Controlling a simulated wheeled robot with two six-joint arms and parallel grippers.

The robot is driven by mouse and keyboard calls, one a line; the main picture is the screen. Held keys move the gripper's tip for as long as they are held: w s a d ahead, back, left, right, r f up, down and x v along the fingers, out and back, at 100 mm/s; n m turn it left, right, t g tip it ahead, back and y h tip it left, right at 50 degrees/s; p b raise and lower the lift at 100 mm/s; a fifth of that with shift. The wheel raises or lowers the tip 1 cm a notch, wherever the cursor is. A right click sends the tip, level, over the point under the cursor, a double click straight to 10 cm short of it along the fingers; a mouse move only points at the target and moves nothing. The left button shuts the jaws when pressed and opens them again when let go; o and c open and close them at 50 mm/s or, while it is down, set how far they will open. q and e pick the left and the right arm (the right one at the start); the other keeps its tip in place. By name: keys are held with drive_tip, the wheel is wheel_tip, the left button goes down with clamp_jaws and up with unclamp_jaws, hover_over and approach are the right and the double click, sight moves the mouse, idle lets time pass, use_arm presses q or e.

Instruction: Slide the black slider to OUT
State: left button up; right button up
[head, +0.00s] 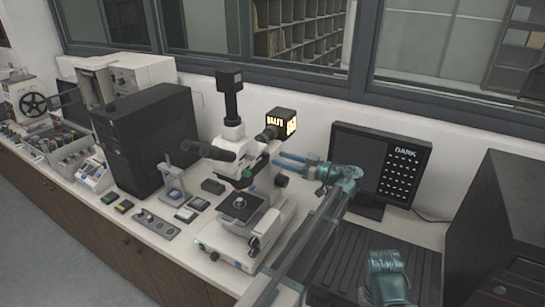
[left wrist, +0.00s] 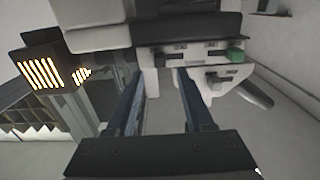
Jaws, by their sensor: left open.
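The white microscope (head: 235,150) stands on the bench. My left gripper (head: 277,159) is open, with its two blue fingers pointing left at the right side of the microscope head. In the left wrist view, the open left gripper (left wrist: 158,73) faces a white panel (left wrist: 195,62) with several small slots. Dark pieces sit in these slots, among them a black piece (left wrist: 216,78) below a green knob (left wrist: 235,56). I cannot tell for sure which is the black slider, and no OUT mark is readable. Nothing shows held between the fingers.
A lit lamp box (head: 282,122) sits behind the microscope head; it also shows in the left wrist view (left wrist: 42,72). A monitor (head: 380,165) reading DARK stands to the right. A black tower (head: 148,135) is on the left. Small boxes and a switch panel (head: 156,224) lie in front.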

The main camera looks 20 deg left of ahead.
sight(269, 155)
use_arm(q)
drive_tip(key=shift+w+a, duration=0.15)
drive_tip(key=shift+a, duration=2)
clamp_jaws()
